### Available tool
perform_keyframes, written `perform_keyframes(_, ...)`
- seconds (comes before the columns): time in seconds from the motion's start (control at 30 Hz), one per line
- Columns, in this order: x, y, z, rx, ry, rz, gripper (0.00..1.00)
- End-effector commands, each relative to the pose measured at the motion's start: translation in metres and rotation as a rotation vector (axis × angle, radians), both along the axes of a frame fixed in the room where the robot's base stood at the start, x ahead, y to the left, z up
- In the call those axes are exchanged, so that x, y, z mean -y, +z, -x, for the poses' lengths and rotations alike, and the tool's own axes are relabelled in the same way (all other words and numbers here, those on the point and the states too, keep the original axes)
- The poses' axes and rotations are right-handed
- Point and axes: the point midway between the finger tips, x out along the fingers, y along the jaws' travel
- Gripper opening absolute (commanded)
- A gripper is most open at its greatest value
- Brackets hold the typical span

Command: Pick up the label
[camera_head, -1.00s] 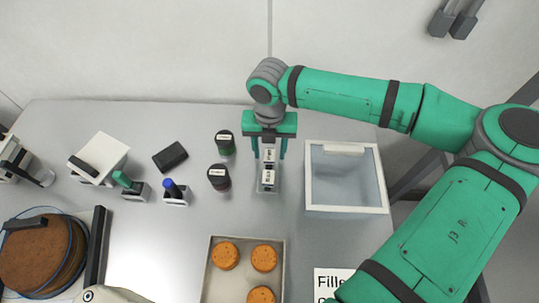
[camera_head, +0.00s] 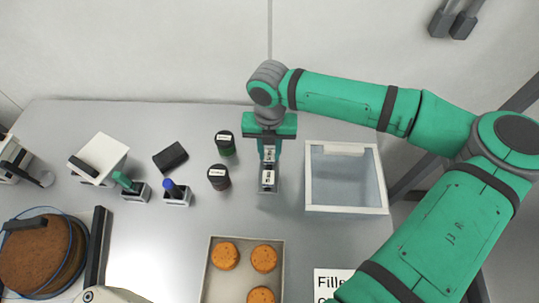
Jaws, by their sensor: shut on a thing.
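The labels (camera_head: 268,178) are small white pieces with dark print, in a narrow grey holder (camera_head: 268,190) at the middle of the table. One label lies at the front of the holder and another (camera_head: 269,155) shows just behind it, between my fingers. My gripper (camera_head: 269,158) points down over the back part of the holder, with its green fingers close together on the rear label. The fingertips and the exact grip are too small to see clearly.
Two dark jars (camera_head: 219,177) stand just left of the holder. A clear-lidded white box (camera_head: 346,185) is close on the right. A tray (camera_head: 211,275) with several orange-brown rounds lies in front. Two stamps or markers (camera_head: 176,194) and a black block (camera_head: 170,157) are further left.

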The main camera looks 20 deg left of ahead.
Motion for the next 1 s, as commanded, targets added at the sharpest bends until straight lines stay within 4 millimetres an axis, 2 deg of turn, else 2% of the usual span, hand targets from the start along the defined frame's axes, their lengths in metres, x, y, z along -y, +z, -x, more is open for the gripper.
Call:
perform_keyframes(0.43, 0.000, 0.006, 0.000, 0.002, 0.000, 0.003, 0.16)
perform_keyframes(0.63, 0.000, 0.040, 0.002, 0.001, 0.001, -0.003, 0.16)
perform_keyframes(1.0, 0.022, 0.099, 0.053, 0.001, 0.003, -0.001, 0.16)
